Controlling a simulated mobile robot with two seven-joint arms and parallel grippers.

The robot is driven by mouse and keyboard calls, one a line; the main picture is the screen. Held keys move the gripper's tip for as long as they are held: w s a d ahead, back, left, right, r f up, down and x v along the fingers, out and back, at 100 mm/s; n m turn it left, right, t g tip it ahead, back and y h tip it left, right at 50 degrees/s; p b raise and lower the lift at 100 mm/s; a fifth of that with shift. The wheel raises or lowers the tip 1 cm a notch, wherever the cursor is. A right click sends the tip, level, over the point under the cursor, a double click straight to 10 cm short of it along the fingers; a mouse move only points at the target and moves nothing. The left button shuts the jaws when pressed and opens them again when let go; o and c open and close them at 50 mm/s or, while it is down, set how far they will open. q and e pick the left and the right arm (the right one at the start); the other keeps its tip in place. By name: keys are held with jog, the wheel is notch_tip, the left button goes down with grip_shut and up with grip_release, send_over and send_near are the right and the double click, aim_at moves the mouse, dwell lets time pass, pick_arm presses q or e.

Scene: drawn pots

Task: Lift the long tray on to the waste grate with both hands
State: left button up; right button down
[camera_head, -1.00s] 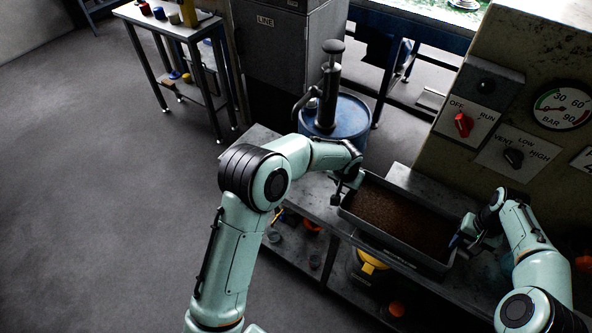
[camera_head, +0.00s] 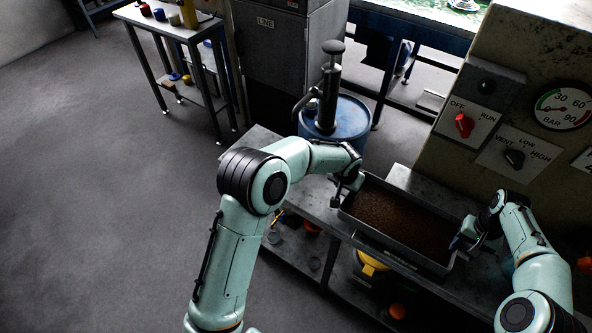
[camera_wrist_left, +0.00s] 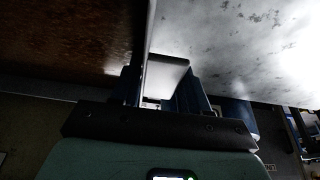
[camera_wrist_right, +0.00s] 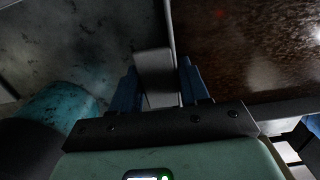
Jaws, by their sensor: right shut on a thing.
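The long tray (camera_head: 381,249) is a dark grey, rectangular trough filled with brown, grainy matter. It is over the grey metal bench, and I cannot tell whether it touches it. My left gripper (camera_head: 345,191) is at its left end, and in the left wrist view its blue fingers (camera_wrist_left: 165,92) are closed around a grey tab at the tray wall. My right gripper (camera_head: 462,239) is shut on the tray's right end; its fingers (camera_wrist_right: 160,90) flank a tab in the right wrist view. I cannot make out the waste grate.
The bench (camera_head: 415,183) has a bare strip behind the tray. A blue drum (camera_head: 352,118) with a pump stands behind it. A panel with a red switch (camera_head: 464,124) and a gauge (camera_head: 562,108) rises at right. A yellow item (camera_head: 371,263) is below the tray.

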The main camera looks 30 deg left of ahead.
pick_arm(q)
jog(key=o, duration=0.5)
jog(key=shift+s+a+f, duration=0.3)
jog(key=shift+s+f, duration=0.1)
jog(key=shift+f, duration=0.1)
pick_arm(e)
jog(key=shift+s+d+f, duration=0.25)
jog(key=shift+s+f, duration=0.05)
jog(key=shift+f, duration=0.2)
pick_arm(q)
jog(key=shift+w+d+r, duration=0.1)
pick_arm(e)
jog(key=shift+a, duration=0.1)
jog(key=shift+c, duration=2.4)
grip_release()
pick_arm(q)
jog(key=shift+w+d, duration=0.1)
pick_arm(e)
jog(key=shift+w+r, duration=0.1)
pick_arm(q)
jog(key=shift+r, duration=0.1)
pick_arm(e)
jog(key=shift+a, duration=0.1)
